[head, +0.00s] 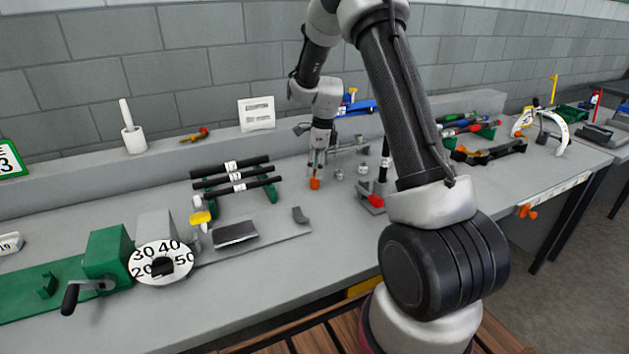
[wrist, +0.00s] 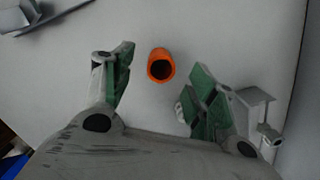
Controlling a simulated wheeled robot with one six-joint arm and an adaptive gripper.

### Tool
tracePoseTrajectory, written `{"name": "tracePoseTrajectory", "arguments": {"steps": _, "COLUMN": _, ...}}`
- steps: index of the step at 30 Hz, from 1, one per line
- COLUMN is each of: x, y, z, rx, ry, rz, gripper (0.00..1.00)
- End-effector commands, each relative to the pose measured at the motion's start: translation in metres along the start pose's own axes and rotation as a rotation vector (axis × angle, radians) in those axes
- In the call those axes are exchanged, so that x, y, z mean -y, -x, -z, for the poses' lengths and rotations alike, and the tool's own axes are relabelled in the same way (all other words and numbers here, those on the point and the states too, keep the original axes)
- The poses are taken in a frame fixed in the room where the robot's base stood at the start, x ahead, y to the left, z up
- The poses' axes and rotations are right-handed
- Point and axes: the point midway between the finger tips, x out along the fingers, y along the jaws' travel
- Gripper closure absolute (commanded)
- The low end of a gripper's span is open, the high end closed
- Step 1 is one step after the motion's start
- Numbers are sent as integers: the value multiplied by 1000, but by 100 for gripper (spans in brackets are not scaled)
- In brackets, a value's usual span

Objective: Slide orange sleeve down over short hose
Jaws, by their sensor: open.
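The orange sleeve (head: 314,184) stands on the grey bench just under my gripper (head: 316,170). In the wrist view the sleeve (wrist: 161,65) shows its dark round opening. It lies between the two green-padded fingers, near their tips, with a gap on both sides. My gripper is open and holds nothing. A short black hose (head: 384,165) with a white band stands upright in a red holder (head: 371,202), to the right of the sleeve. My arm partly covers that area.
Several labelled black hoses (head: 232,175) lie on a green rack at left. Small metal fittings (head: 362,168) stand right of the sleeve. A green crank machine with a numbered dial (head: 160,262) is at front left. Bench space in front of the sleeve is clear.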

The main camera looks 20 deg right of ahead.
Motion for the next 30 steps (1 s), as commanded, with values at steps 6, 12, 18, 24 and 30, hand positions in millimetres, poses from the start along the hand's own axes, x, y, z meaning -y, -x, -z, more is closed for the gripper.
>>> {"name": "tracePoseTrajectory", "arguments": {"steps": 6, "x": 0, "y": -30, "z": -1, "rx": -1, "ry": 2, "rz": -2, "gripper": 42}}
{"name": "tracePoseTrajectory", "arguments": {"steps": 12, "x": 0, "y": -49, "z": -1, "rx": -1, "ry": 3, "rz": 0, "gripper": 42}}
{"name": "tracePoseTrajectory", "arguments": {"steps": 18, "x": 0, "y": -48, "z": -1, "rx": 0, "ry": 3, "rz": 1, "gripper": 51}}
{"name": "tracePoseTrajectory", "arguments": {"steps": 24, "x": 0, "y": -48, "z": -1, "rx": 0, "ry": 3, "rz": 1, "gripper": 84}}
{"name": "tracePoseTrajectory", "arguments": {"steps": 30, "x": 0, "y": -48, "z": -1, "rx": 0, "ry": 3, "rz": 1, "gripper": 85}}
